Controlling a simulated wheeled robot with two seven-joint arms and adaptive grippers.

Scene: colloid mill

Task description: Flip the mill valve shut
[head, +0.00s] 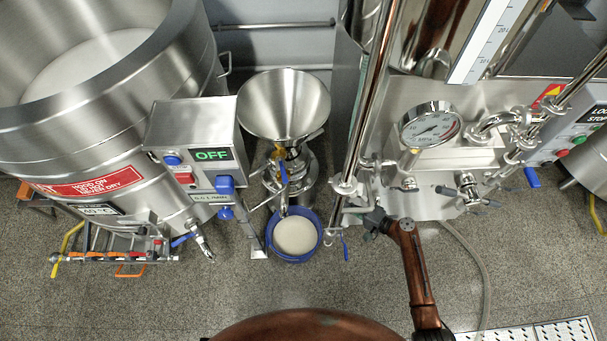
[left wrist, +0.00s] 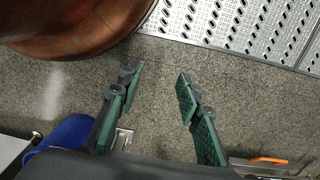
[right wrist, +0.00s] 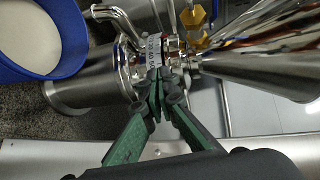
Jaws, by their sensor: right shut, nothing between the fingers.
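The colloid mill (head: 290,168) stands under a steel funnel hopper (head: 283,103). My right gripper (head: 372,222) is to the right of the mill and bucket, apart from the lever in the head view. In the right wrist view the right gripper (right wrist: 156,78) is shut and empty, its tips overlapping the mill's shiny fittings; contact cannot be told. My left gripper (left wrist: 157,84) is open and empty over the floor, outside the head view.
A control box reading OFF (head: 195,145) and a large steel vat (head: 95,110) stand left of the mill. A steel machine with a gauge (head: 430,128) and vertical pipes stands to the right. Open floor (head: 160,300) lies in front, with a perforated metal platform (head: 545,332) at lower right.

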